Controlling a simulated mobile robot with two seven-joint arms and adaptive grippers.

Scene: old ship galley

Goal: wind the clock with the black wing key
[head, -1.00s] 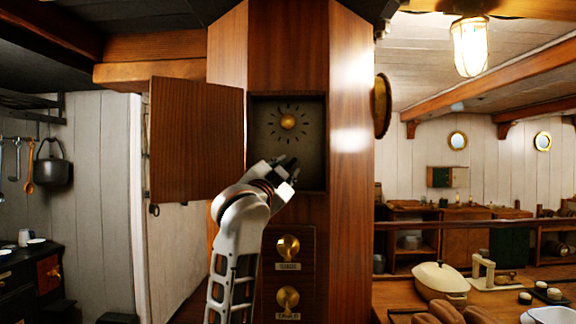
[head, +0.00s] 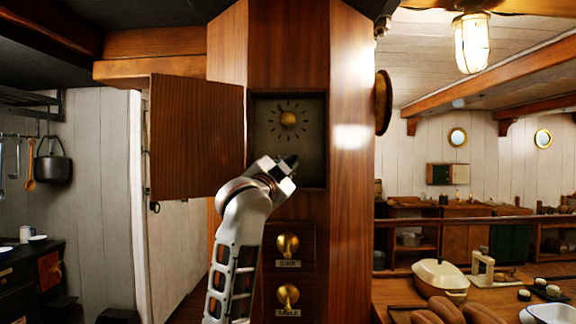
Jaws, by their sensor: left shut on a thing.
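The clock (head: 266,110) is a dark square dial with short marks and a brass centre knob, set in a wooden column. Its wooden door (head: 197,137) stands open to the left. My left gripper (head: 283,166) is in front of the dial's lower part, below the brass knob. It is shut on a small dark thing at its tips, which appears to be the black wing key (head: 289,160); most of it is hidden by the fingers. I cannot tell whether it touches the dial. My right gripper is not in view.
Below the dial are two labelled brass knobs, an upper one (head: 288,246) and a lower one (head: 288,295). At right, a table holds a lidded cream pot (head: 440,277), bread loaves and small cups. A stove (head: 28,280) stands at far left.

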